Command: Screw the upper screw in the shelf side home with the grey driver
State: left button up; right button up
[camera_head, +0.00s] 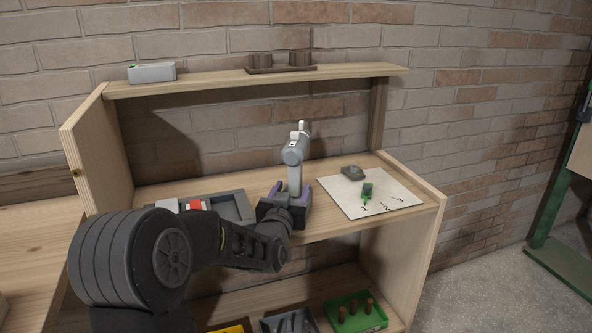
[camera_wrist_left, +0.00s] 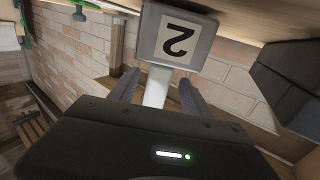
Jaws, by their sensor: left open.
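The grey driver (camera_head: 295,155) stands upright on the middle shelf board, its head at the top. In the left wrist view its pale handle (camera_wrist_left: 157,88) runs between my fingers, and its grey block marked 2 (camera_wrist_left: 177,38) shows upside down. My left gripper (camera_head: 287,200) is open around the handle; its fingers (camera_wrist_left: 158,92) lie on both sides of it, and contact cannot be told. A small brass-brown dot (camera_head: 76,172), perhaps the screw, shows on the left shelf side (camera_head: 95,155). My right gripper is not in view.
Behind my arm is a grey tray (camera_head: 238,207) with a red and white item. Right of the driver lies a white numbered sheet (camera_head: 340,205) with a green item (camera_head: 367,190) and a dark grey item (camera_head: 352,172). The lower shelf holds a green tray (camera_head: 340,325). The brick wall is close behind.

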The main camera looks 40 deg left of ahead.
pick_arm(q)
jog(key=x, duration=0.4)
jog(key=shift+w+r, duration=0.15)
dwell(0.4)
grip_shut()
dwell(0.4)
dwell(0.8)
jog(key=shift+r, duration=0.2)
